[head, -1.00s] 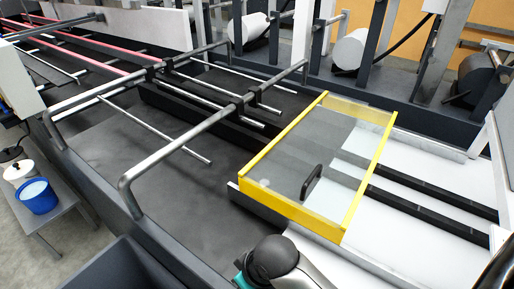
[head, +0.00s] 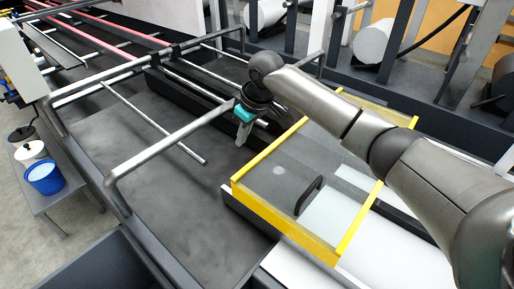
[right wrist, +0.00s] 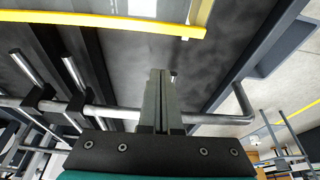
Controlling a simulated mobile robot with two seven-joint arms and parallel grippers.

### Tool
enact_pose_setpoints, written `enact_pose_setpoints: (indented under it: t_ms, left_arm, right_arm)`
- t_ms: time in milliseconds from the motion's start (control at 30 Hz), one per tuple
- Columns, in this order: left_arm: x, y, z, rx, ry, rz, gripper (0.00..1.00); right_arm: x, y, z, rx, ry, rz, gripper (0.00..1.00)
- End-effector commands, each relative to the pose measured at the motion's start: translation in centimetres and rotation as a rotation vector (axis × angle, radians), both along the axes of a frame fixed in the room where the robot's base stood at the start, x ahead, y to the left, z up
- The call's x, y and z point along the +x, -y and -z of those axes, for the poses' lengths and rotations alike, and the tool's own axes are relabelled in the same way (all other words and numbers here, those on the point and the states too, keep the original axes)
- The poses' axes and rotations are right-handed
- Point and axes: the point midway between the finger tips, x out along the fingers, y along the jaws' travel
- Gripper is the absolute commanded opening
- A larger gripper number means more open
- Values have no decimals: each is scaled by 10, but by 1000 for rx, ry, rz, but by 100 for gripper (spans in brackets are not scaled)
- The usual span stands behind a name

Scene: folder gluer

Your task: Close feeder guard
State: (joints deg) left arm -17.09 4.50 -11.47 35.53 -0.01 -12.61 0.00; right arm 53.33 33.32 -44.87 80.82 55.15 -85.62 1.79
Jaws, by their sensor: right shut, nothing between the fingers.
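The feeder guard is a clear panel in a yellow frame (head: 283,222) with a black handle (head: 309,195) on top. It lies over the right part of the machine bed in the head view, its far part hidden by my right arm. My right gripper (head: 243,153) is shut and empty, pointing down just left of the guard's left edge, apart from it. In the right wrist view my shut fingers (right wrist: 160,80) show in the middle, with the guard's yellow frame (right wrist: 100,18) across the top. My left gripper is not in view.
A silver bent rail (head: 165,145) crosses the dark bed (head: 140,190) left of the guard, close to my right gripper. Thin rods and black bars run along the bed. Blue and white buckets stand on a side shelf (head: 70,195) at far left.

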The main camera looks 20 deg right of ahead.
Motion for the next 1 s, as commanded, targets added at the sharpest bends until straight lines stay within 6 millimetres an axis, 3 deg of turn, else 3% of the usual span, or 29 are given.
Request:
enact_pose_setpoints:
  t_ms: [100, 267, 833, 1000]
  left_arm:
    - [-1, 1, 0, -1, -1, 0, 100]
    - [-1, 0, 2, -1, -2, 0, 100]
    - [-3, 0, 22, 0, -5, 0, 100]
    - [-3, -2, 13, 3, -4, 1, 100]
  right_arm:
    - [9, 11, -15, -1, 4, 21, 0]
    - [13, 13, -13, 0, 2, 29, 0]
    - [41, -2, 80, -1, 3, 27, 0]
    - [24, 8, 74, -2, 6, 26, 0]
